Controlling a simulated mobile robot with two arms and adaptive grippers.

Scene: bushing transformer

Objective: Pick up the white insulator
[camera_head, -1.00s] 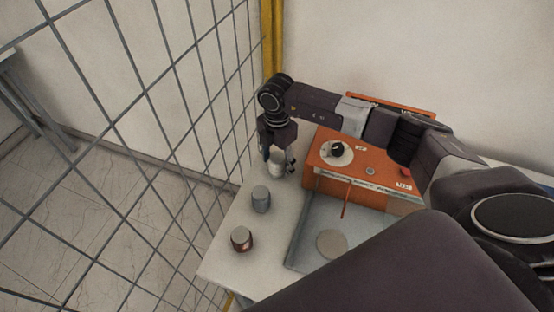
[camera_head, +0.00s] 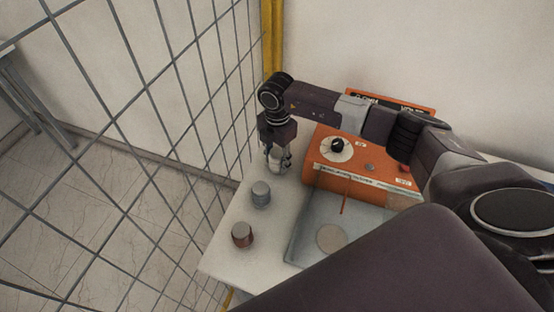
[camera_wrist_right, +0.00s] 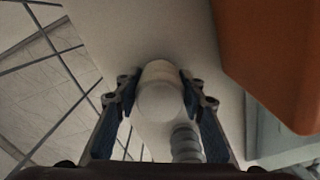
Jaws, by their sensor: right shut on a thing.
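The white insulator (camera_wrist_right: 160,95) is a pale rounded cylinder between the blue-padded fingers of my right gripper (camera_wrist_right: 160,90) in the right wrist view. In the head view my right gripper (camera_head: 278,160) points down at the far left part of the table, beside the orange unit. It is shut on the white insulator, which the fingers mostly hide there. I cannot tell whether the insulator still touches the table. My left gripper is not in view.
A grey ribbed insulator (camera_head: 261,194) and a brown one (camera_head: 242,235) stand nearer on the white table (camera_head: 225,255). The orange unit (camera_head: 345,160) is to the right, with a clear tank (camera_head: 310,240) in front. A wire mesh fence (camera_head: 190,130) runs close on the left.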

